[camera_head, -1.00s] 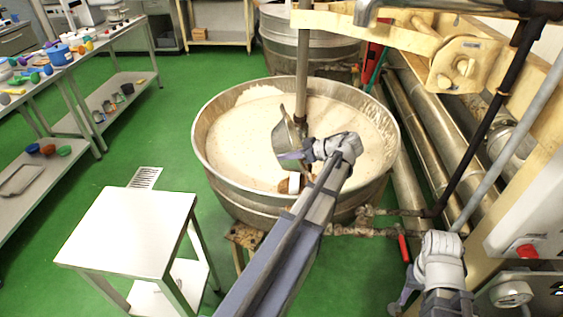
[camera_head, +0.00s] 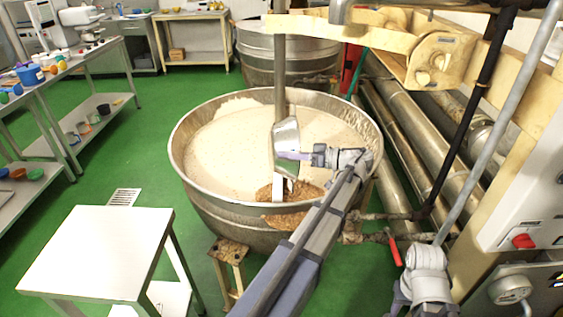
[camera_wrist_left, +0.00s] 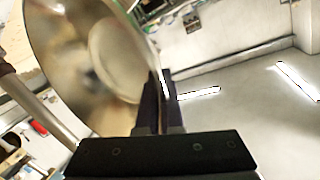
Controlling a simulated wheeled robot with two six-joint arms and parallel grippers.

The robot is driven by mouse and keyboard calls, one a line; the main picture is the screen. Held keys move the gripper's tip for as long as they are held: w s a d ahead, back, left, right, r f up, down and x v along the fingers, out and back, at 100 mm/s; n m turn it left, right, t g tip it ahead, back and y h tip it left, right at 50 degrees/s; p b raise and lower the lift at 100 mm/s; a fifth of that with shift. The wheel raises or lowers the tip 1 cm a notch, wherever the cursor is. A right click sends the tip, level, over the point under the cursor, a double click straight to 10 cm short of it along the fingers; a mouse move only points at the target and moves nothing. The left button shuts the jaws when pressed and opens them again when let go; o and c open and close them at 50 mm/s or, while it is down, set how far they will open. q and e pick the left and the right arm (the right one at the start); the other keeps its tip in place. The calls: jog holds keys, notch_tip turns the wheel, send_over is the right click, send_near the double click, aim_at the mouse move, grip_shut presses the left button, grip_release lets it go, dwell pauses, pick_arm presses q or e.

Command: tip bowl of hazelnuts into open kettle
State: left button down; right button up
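The metal bowl (camera_head: 286,138) is tipped steeply over the open kettle (camera_head: 184,181), which holds a pale mass (camera_head: 225,150). My left gripper (camera_head: 298,156) is shut on the bowl's rim; the wrist view shows its dark fingers (camera_wrist_left: 160,105) against the edge of the shiny bowl (camera_wrist_left: 75,60). Brown hazelnuts (camera_head: 305,190) show below the bowl at the kettle's near side. Another brown patch (camera_head: 284,220) shows against the near rim and outer wall; I cannot tell whether it is falling. My right gripper is low at the bottom right, its fingers mostly hidden or cut off.
An upright metal shaft (camera_head: 280,75) stands in the kettle beside the bowl, under a beige beam (camera_head: 320,22). A white table (camera_head: 95,250) stands at front left, and a small stool (camera_head: 230,250) by the kettle. Pipes (camera_head: 420,140) and a control box (camera_head: 520,210) line the right.

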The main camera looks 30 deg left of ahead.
pick_arm(q)
jog(key=w+d+m+y+b, duration=0.3)
jog(key=w+d+y+b, duration=0.2)
jog(key=b, duration=0.5)
jog(key=shift+w+d+r+m+g+y, duration=0.3)
jog(key=shift+d+r+g+y, duration=0.15)
jog(key=shift+d+y, duration=0.25)
dwell(0.4)
notch_tip(320, 180, up, 7)
jog(key=n+t+h+p, duration=0.8)
jog(key=h+p, duration=1.2)
jog(key=p, duration=1.5)
jog(key=t, duration=0.2)
jog(key=shift+n+t+h+p, duration=0.3)
jog(key=shift+t+h+p, duration=0.05)
jog(key=shift+h, duration=0.05)
